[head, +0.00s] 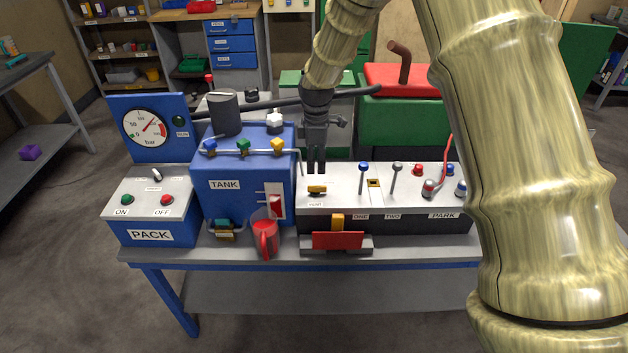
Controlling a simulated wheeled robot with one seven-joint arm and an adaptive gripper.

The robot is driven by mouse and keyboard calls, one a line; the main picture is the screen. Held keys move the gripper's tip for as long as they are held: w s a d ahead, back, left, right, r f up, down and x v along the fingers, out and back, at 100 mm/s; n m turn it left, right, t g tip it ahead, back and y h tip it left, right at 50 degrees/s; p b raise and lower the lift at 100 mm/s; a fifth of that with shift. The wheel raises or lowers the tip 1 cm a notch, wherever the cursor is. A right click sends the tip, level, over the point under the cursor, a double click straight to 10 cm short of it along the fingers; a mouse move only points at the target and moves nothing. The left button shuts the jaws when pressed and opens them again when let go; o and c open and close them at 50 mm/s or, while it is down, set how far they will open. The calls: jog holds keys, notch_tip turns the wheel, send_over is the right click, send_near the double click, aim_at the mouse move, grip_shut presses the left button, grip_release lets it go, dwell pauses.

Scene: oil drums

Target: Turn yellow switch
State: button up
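The yellow switch (317,189) sits on the light top of the control panel (340,200), near its left end, with a small label in front of it. My gripper (316,168) points down just behind and above the switch in the picture. Its two dark fingers show side by side with a narrow gap between them, and nothing is seen held in them. I cannot tell whether the fingertips touch the switch.
The blue tank (229,185) stands left of the panel, with a red jug (265,238) before it. The PACK box (151,215) is further left. A red plate (338,240) lies in front.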

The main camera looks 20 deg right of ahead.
aim_at(316, 186)
notch_tip(316, 186, down, 9)
jog(key=shift+w+r+p, duration=0.1)
jog(key=shift+p, duration=1)
jog(key=shift+c, duration=0.2)
grip_shut()
